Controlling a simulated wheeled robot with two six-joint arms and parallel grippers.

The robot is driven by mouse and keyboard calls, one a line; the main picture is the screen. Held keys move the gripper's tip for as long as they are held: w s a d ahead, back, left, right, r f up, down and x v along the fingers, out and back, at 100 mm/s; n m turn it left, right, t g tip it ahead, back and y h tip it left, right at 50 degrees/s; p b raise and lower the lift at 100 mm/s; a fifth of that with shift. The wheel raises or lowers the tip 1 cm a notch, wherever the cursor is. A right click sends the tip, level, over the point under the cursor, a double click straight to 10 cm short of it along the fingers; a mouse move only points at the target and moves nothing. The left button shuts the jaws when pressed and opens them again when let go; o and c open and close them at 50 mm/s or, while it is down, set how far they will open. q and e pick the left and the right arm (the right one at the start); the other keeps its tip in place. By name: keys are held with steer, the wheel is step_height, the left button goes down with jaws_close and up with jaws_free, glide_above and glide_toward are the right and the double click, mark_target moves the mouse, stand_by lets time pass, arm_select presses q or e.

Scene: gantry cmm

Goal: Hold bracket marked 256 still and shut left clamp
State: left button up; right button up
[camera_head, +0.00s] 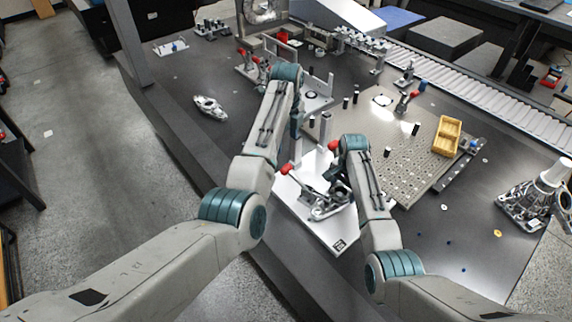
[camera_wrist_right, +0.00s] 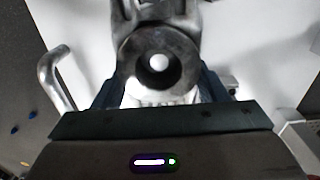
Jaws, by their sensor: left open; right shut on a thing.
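The grey metal bracket (camera_head: 325,207) sits on a white fixture plate (camera_head: 318,232); its number is not legible. In the right wrist view the bracket (camera_wrist_right: 157,42) shows a round boss with a hole, between the fingers of my right gripper (camera_wrist_right: 158,88), which is shut on it. In the head view my right gripper (camera_head: 338,180) is partly hidden by its wrist. The left clamp's red handle (camera_head: 286,169) stands left of the bracket; another red handle (camera_head: 333,145) is behind it. My left gripper (camera_head: 296,124) is open, above and behind the left handle, mostly hidden by its arm.
A perforated plate (camera_head: 400,165) lies right of the fixture, with a yellow bin (camera_head: 447,136) on it. A metal casting (camera_head: 210,107) lies on the table at left. A large machined part (camera_head: 540,195) stands at far right.

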mark_target(286, 166)
arm_select(q)
step_height(286, 166, down, 11)
steer(key=shift+f, duration=0.2)
stand_by(0.3)
